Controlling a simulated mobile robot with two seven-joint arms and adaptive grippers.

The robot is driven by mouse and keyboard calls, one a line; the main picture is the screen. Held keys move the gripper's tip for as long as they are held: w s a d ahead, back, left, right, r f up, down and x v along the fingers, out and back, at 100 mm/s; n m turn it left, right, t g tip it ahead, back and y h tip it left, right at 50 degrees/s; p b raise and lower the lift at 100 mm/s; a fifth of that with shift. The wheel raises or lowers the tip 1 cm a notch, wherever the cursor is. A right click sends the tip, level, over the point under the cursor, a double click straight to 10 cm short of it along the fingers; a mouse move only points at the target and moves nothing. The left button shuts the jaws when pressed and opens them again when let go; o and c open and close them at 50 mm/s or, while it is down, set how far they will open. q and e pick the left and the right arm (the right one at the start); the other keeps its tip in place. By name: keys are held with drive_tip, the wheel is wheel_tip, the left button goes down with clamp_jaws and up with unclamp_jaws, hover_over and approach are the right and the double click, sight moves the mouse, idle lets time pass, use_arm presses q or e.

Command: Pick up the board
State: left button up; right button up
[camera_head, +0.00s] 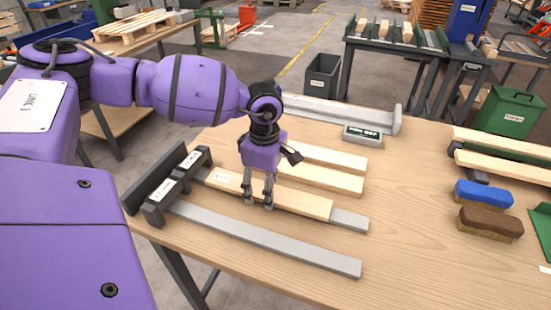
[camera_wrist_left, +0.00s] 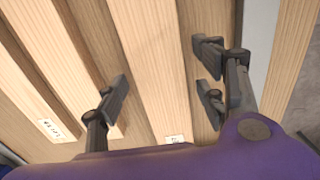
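A pale wooden board (camera_head: 300,202) with a white label near its left end lies on the workbench (camera_head: 430,250), along a grey metal strip. My left gripper (camera_head: 258,206) points down over this board, near its middle. In the left wrist view the fingers of the gripper (camera_wrist_left: 164,85) are apart, with a labelled board (camera_wrist_left: 150,70) between them and nothing gripped. I cannot tell how far the fingertips are above the wood. My right gripper is in neither view.
Two more boards (camera_head: 325,181) lie just behind. A grey metal bar (camera_head: 270,241) lies in front, and dark labelled blocks (camera_head: 165,190) stand at the left ends. A small display (camera_head: 362,134) is behind. Blue (camera_head: 483,193) and brown brushes (camera_head: 489,223) lie right.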

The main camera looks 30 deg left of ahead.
use_arm(q)
drive_tip(key=c, duration=1)
